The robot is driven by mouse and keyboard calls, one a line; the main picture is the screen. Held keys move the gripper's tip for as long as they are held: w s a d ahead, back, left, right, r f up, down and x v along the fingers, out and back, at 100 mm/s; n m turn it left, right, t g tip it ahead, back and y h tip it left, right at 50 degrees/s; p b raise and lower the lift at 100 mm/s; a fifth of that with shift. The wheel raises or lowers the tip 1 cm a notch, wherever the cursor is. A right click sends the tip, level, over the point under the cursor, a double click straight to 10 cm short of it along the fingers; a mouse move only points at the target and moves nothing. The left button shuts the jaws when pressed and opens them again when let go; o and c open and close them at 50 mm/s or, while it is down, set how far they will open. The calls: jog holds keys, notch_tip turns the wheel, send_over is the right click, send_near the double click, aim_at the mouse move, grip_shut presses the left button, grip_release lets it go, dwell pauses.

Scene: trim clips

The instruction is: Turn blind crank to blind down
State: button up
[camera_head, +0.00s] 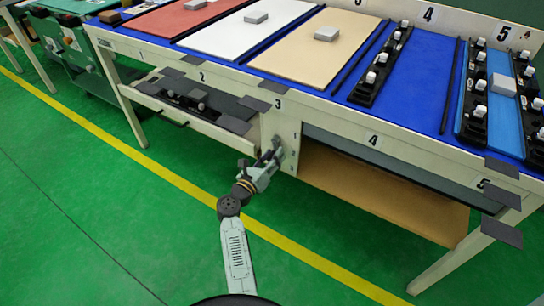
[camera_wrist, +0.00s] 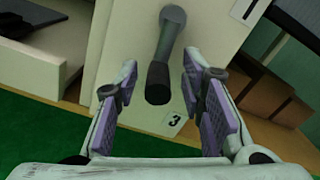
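The blind crank (camera_wrist: 165,45) is a grey lever with a dark round handle on a pale panel (camera_wrist: 120,45). Its pivot is at the top and the handle hangs down, tilted slightly left, near a label marked 3. My gripper (camera_wrist: 160,70) is open, with a purple-padded finger on each side of the handle and visible gaps to it. In the head view my gripper (camera_head: 268,164) is at the panel under the workbench and mostly hides the crank. A dark grey sheet (camera_head: 400,163), possibly the blind, covers only the upper part of the opening to the right.
The workbench (camera_head: 225,77) stands above my gripper, with boards and clips on its top. A partly open drawer (camera_head: 190,122) is left of the panel. A brown board (camera_head: 385,195) shows in the right opening. The green floor in front is clear.

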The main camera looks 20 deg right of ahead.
jog(key=shift+r, duration=0.1)
notch_tip(320, 180, up, 10)
jog(key=shift+f, duration=0.1)
dwell(0.3)
